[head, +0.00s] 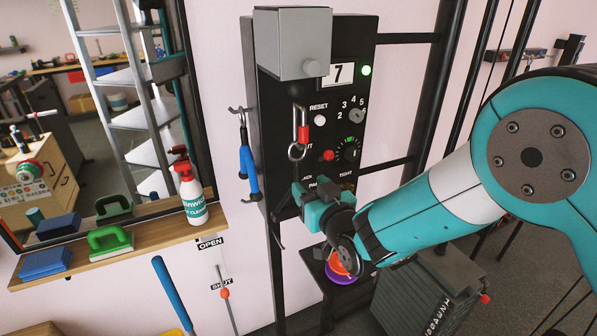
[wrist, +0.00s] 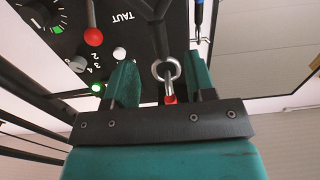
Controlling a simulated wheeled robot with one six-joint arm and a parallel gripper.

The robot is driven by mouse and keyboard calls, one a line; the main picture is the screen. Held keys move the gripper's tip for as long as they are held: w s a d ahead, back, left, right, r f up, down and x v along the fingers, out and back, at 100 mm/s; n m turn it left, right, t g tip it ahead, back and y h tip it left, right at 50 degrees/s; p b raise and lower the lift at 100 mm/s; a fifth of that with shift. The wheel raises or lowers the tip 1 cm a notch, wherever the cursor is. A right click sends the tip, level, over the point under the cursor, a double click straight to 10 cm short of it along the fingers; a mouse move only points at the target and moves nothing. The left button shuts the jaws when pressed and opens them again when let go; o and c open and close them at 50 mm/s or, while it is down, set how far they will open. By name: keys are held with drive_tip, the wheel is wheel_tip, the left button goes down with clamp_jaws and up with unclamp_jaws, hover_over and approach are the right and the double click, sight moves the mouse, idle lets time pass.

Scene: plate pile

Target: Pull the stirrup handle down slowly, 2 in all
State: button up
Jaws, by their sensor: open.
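A silver carabiner with a red sleeve (head: 303,126) hangs in front of the black machine panel. A steel ring (head: 296,152) is linked at its lower end. In the wrist view the ring (wrist: 159,77) shows between my fingertips, with a black strap-like piece (wrist: 152,12) attached. This may be the stirrup handle; my gripper hides most of it in the head view. A blue-gripped handle (head: 248,168) hangs on a side hook. My gripper (wrist: 163,82) is open just below the ring in the head view. I cannot tell whether its fingers touch anything.
A wooden shelf (head: 150,238) at left holds a spray bottle (head: 190,195) and a green-handled block (head: 110,240). A dark ribbed box (head: 425,290) stands low at right.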

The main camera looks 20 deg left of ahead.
sight(299, 174)
drive_tip(key=x, duration=0.1)
drive_tip(key=b+x, duration=0.1)
drive_tip(key=x, duration=0.1)
drive_tip(key=shift+w+a+f+b, duration=0.2)
drive_tip(key=shift+w+a+b, duration=0.05)
drive_tip(key=shift+b, duration=0.05)
drive_tip(key=shift+b+x, duration=0.9)
drive_tip(key=shift+x, duration=0.6)
drive_tip(key=shift+r+b, duration=0.2)
drive_tip(key=shift+b, duration=0.3)
clamp_jaws()
drive_tip(key=shift+r, duration=0.1)
